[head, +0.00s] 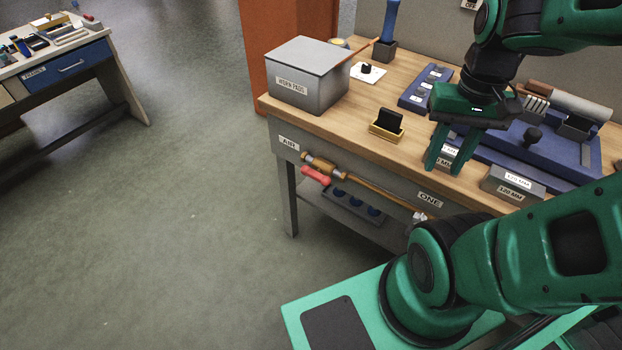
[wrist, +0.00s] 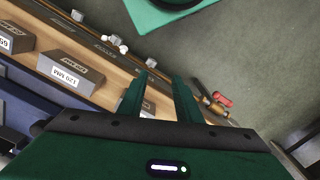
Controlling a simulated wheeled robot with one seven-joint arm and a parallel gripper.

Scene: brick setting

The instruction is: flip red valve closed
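The red valve handle (head: 315,176) is on the front of the workbench, below the AIR label. It sits just below the brass pipe (head: 360,185) and lies roughly along it. The handle also shows small in the wrist view (wrist: 222,99), right of the fingers. My gripper (head: 450,167) is above the bench's front edge, well to the right of the valve in the head view. Its fingers (wrist: 163,76) are apart, and I see nothing gripped.
A grey metal box (head: 308,75) stands on the bench's left end. A black and yellow item (head: 387,124) and a labelled grey block (head: 513,184) sit near the front edge. A lower shelf (head: 315,197) lies under the pipe. Floor left of the bench is clear.

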